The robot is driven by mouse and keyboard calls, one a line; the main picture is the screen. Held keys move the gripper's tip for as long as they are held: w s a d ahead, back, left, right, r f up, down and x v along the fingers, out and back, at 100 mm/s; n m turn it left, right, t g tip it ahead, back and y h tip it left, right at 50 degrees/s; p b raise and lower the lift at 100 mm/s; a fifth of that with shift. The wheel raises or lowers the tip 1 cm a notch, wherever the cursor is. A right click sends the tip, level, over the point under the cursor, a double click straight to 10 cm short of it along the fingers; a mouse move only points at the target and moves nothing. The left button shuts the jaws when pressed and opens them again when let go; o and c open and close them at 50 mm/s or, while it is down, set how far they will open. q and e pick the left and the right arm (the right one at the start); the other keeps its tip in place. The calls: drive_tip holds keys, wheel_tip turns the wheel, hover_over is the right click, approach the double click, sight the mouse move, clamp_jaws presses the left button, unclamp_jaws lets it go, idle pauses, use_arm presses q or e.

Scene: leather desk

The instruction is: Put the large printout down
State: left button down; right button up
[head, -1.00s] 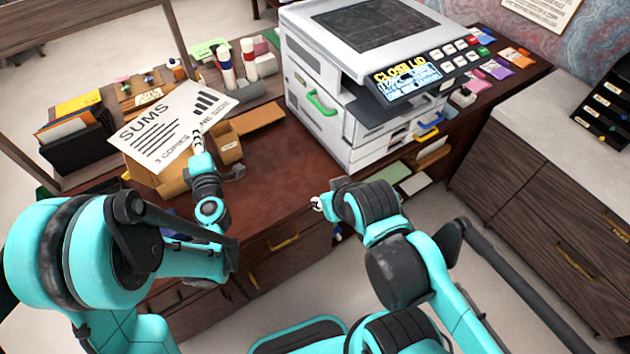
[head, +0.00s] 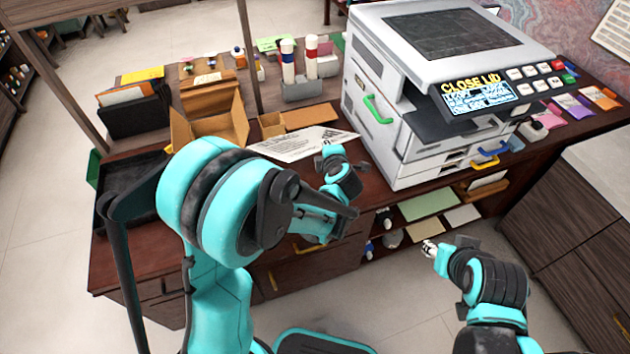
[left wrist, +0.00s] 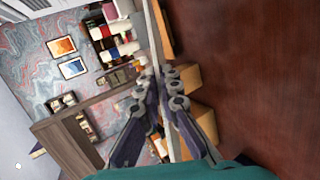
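The large printout (head: 300,146) is a white sheet with dark print, lying nearly flat in the head view, over the desk left of the printer. My left gripper (head: 331,150) is at its right edge. In the left wrist view the printout shows edge-on as a thin pale strip (left wrist: 151,35), and my left gripper's fingers (left wrist: 160,76) are closed on it. I cannot tell whether the sheet touches the desk. My left arm hides part of the desk before it. My right gripper (head: 430,247) is apart from it, in front of the desk's shelves; its opening is too small to judge.
The printer (head: 400,130) stands right of the printout, its display reading CLOSE LID. Open cardboard boxes (head: 210,122) and a small carton (head: 298,118) are behind and left. A black tray (head: 128,185) is at the left end. Some bare desk (head: 385,180) shows in front of the printer.

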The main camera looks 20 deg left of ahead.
use_arm(q)
drive_tip(key=shift+s+a+f+b, duration=0.2)
drive_tip(key=shift+a+f+b, duration=0.05)
drive_tip(key=shift+f+b, duration=0.25)
wheel_tip(320, 180, down, 9)
drive_tip(key=b, duration=0.7)
drive_tip(key=shift+r, duration=0.1)
drive_tip(key=c, duration=1.9)
unclamp_jaws()
drive_tip(key=shift+p+v, duration=1.25)
drive_tip(key=shift+v, duration=2.75)
drive_tip(key=shift+d, duration=0.1)
